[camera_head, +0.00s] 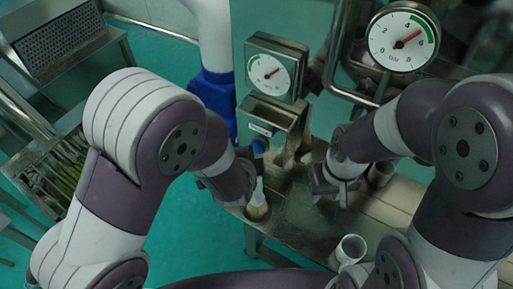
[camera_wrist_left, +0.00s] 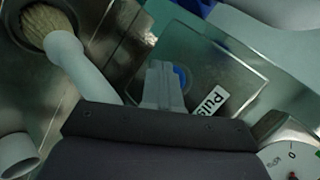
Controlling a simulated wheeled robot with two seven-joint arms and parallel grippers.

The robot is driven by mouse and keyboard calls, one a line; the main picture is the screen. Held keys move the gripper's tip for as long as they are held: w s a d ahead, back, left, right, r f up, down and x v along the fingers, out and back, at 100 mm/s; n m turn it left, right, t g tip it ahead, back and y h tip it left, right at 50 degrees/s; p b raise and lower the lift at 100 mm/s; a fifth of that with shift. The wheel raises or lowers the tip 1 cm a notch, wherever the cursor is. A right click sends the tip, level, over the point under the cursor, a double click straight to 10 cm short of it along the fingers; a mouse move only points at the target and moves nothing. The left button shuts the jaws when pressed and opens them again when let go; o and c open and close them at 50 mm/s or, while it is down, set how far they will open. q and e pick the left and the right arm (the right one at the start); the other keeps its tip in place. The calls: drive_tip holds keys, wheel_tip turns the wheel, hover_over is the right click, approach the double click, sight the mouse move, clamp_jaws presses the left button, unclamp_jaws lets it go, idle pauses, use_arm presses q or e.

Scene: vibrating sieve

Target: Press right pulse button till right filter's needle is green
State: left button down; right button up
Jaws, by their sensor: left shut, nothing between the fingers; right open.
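A metal box with a pulse label (camera_head: 260,129) carries a blue button (camera_head: 259,146). Above it is a small gauge (camera_head: 268,73) with a red needle pointing to the upper right. A larger gauge (camera_head: 403,40) is at top right; its red needle points up and right, toward its green arc. My left gripper (camera_wrist_left: 165,85) is shut and empty, its fingertips in front of the blue button (camera_wrist_left: 181,76) in the left wrist view; I cannot tell whether they touch it. My right gripper (camera_head: 343,192) is open and empty above the metal table.
A brush with a white handle (camera_wrist_left: 82,65) stands near my left gripper. Pipes run behind the gauges. A metal rack (camera_head: 45,165) is at left.

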idle(0.7)
use_arm(q)
drive_tip(key=shift+w+d+p, duration=0.25)
drive_tip(key=shift+w+p, duration=0.1)
drive_tip(key=shift+w+d+p, duration=0.3)
drive_tip(key=shift+w+p, duration=0.05)
drive_tip(key=shift+w, duration=0.05)
idle(0.7)
idle(0.3)
drive_tip(key=shift+s+a, duration=0.55)
drive_tip(key=shift+s, duration=0.2)
